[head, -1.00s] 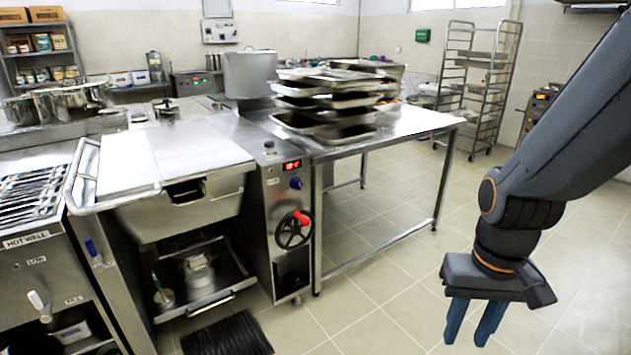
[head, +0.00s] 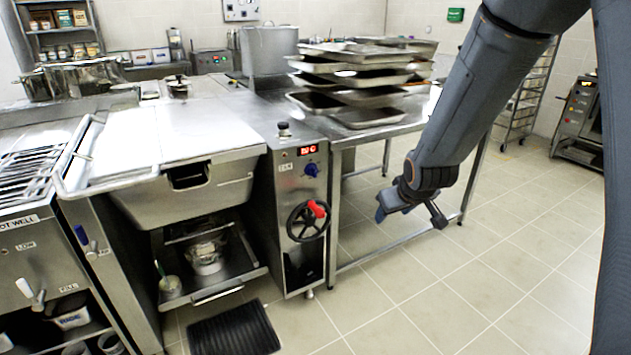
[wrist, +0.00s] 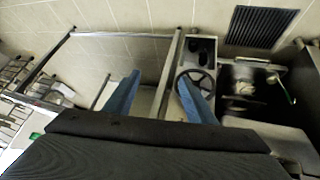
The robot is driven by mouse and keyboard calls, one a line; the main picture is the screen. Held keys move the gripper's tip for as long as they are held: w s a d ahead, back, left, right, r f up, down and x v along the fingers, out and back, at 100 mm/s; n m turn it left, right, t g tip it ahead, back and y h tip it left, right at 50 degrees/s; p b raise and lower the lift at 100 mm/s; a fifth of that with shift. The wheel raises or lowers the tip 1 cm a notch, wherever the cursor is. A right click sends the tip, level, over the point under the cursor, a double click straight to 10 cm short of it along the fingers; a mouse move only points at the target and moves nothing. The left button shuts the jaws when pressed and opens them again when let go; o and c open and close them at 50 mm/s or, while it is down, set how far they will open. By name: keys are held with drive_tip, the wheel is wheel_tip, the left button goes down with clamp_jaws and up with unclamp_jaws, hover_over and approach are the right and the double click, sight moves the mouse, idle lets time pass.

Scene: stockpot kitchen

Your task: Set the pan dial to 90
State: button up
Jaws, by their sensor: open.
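The blue dial (head: 312,170) sits on the steel control panel of the tilting pan (head: 185,185), just below a red lit display (head: 307,150). The display's digits are too blurred to read, and so is the dial's pointer. My gripper (head: 409,212) is in front of the steel table, to the right of the panel and lower than the dial, apart from both. In the wrist view my gripper (wrist: 159,76) shows two blue fingers spread wide with nothing between them. I cannot make out the dial in the wrist view.
A black handwheel (head: 292,228) with a red handle sits below the dial; it also shows behind the right finger in the wrist view (wrist: 208,78). Stacked trays (head: 350,75) stand on the steel table (head: 400,122). A black floor mat (head: 233,330) lies in front.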

drive_tip(key=w+a+f+n+t+y+b, duration=0.15)
drive_tip(key=w+a, duration=0.25)
drive_tip(key=w, duration=0.4)
drive_tip(key=w+a+f+n+t+y+b, duration=0.1)
drive_tip(key=w+a+f+n+t, duration=0.15)
drive_tip(key=w+a, duration=0.35)
drive_tip(key=n+t+y+b, duration=0.3)
drive_tip(key=n+t+y, duration=0.1)
drive_tip(key=t+y, duration=0.15)
approach(315, 174)
drive_tip(key=w, duration=0.2)
drive_tip(key=shift+g, duration=0.45)
drive_tip(key=x, duration=0.7)
drive_tip(key=shift+w+a+r, duration=0.2)
drive_tip(key=shift+a+r, duration=0.05)
drive_tip(key=shift+a, duration=0.2)
drive_tip(key=c, duration=1)
drive_tip(key=shift+c, duration=0.2)
